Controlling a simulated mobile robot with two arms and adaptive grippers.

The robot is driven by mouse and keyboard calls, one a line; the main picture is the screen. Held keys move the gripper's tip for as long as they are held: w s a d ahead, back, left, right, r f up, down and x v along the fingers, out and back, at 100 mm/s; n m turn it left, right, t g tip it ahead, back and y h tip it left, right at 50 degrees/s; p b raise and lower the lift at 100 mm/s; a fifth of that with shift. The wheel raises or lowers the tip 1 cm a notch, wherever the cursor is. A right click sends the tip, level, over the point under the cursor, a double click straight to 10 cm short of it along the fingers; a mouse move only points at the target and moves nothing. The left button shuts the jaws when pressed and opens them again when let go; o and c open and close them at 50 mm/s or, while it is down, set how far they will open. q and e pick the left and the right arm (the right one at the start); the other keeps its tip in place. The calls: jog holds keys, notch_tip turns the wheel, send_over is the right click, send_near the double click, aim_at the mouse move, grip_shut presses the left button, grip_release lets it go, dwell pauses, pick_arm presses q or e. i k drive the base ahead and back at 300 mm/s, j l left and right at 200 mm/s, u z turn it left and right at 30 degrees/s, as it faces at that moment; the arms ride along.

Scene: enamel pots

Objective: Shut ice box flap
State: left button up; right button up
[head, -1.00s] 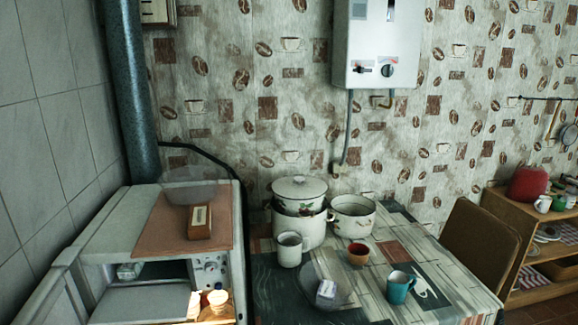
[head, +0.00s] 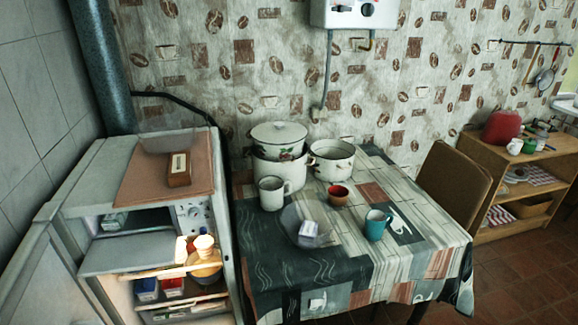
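The white fridge (head: 94,174) stands at the left with its door (head: 38,272) swung open to the left. The ice box (head: 150,220) is the dark top compartment inside, with a small item (head: 115,222) in it. A pale flat panel, which looks like the ice box flap (head: 128,252), lies about level below the opening, so the ice box is open. Neither of my grippers is in view.
Below the flap, bottles (head: 204,252) and packages (head: 146,288) sit on fridge shelves. A box (head: 179,170) lies on the fridge top. The table (head: 340,262) stands close on the right, holding pots (head: 278,158), mugs (head: 376,225) and a glass bowl (head: 290,225).

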aim_at(147, 251)
jog(key=i+l+u, duration=0.1)
jog(key=u, duration=0.35)
jog(key=l+u, duration=0.4)
jog(key=i+l+u, duration=0.1)
jog(key=u, duration=0.35)
